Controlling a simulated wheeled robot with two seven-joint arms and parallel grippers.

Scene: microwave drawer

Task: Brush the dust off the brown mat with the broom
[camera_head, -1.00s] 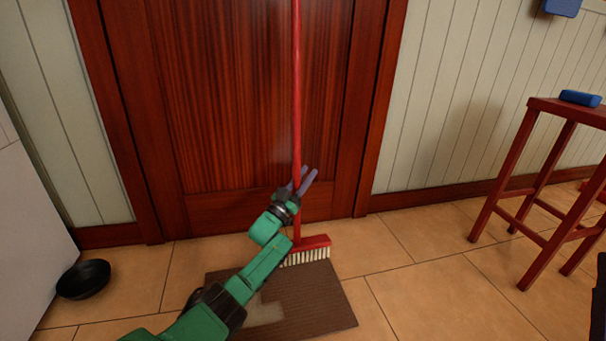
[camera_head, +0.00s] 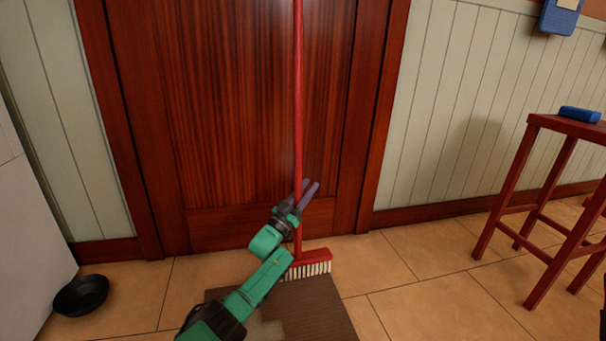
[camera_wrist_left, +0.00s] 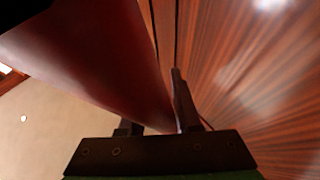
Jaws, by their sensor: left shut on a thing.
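The red broom (camera_head: 298,120) stands upright in front of the wooden door, its long handle running up out of the head view. Its red head with pale bristles (camera_head: 308,267) is at the far edge of the brown mat (camera_head: 322,311). A pale dust patch (camera_head: 262,331) on the mat is partly hidden by my left arm. My left gripper (camera_head: 304,191) is shut on the lower part of the broom handle. In the left wrist view the red handle (camera_wrist_left: 95,60) fills the upper left and passes between the fingers. My right gripper is out of view.
The wooden door (camera_head: 230,110) stands close behind the broom. A black bowl (camera_head: 81,296) lies on the floor at left. A red stool (camera_head: 545,200) with a blue object (camera_head: 580,114) on top stands at right. The tiles (camera_head: 425,270) between mat and stool are clear.

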